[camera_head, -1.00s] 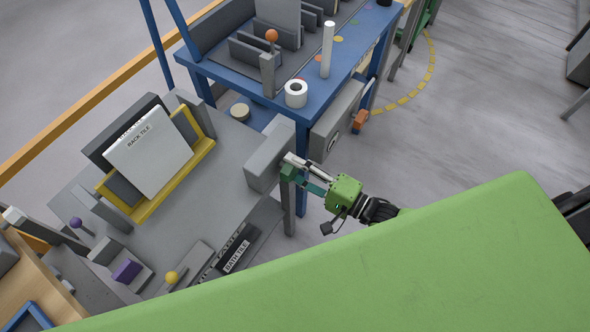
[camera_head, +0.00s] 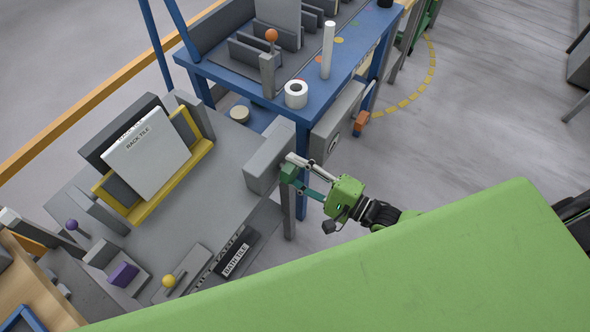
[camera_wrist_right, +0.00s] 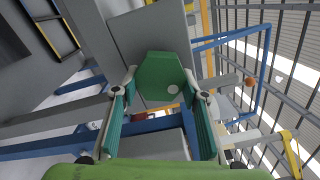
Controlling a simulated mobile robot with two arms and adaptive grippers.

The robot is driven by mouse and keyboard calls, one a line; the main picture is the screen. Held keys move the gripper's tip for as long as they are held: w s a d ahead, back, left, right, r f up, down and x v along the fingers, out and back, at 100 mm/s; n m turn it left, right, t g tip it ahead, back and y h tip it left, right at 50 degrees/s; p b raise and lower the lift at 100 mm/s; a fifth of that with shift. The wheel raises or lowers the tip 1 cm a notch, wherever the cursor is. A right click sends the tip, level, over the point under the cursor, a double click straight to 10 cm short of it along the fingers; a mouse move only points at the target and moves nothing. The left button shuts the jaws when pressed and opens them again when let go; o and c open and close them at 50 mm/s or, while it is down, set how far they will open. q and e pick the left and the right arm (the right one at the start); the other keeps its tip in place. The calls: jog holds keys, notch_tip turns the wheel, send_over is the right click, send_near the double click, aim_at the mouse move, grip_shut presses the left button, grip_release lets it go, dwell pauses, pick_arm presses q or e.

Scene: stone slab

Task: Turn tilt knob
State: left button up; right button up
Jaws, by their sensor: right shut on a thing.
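The tilt knob is a green, many-sided knob (camera_head: 289,172) on the end of a grey box (camera_head: 266,160) at the right edge of the grey table. It also shows large in the right wrist view (camera_wrist_right: 160,72), with a pale dot on its face. My right gripper (camera_head: 295,170) reaches it from the right and is shut on it. In the wrist view one finger lies along each side of the knob. My left gripper is not in view.
A white BACK TILE (camera_head: 148,153) leans on a yellow-edged rack. A BATH TILE label (camera_head: 236,260) sits near the front of the table. A blue bench (camera_head: 240,90) with a white roll (camera_head: 296,94) stands behind. A green surface fills the lower right.

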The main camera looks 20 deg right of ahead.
jog(key=o, duration=1.1)
jog(key=v, duration=1.2)
